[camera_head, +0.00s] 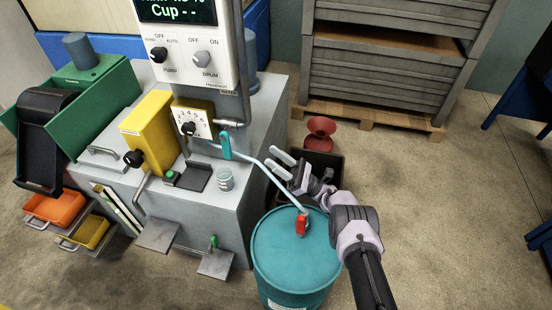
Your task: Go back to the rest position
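My arm reaches up from the bottom right over the teal drum. My gripper (272,157) is above and behind the drum, pointing to the upper left. Its two light grey fingers are apart with nothing visible between them. A pale hose runs just beside the fingers, from the teal valve handle (226,146) on the machine to the red fitting (302,224) on the drum lid; I cannot tell whether they touch.
The grey machine (213,210) stands left, with a control panel (190,55), yellow box (150,130) and small cup (225,179). The teal drum (295,258) stands below my arm. A dark bin (325,168) and red funnel-like object (320,130) are behind. Floor at right is clear.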

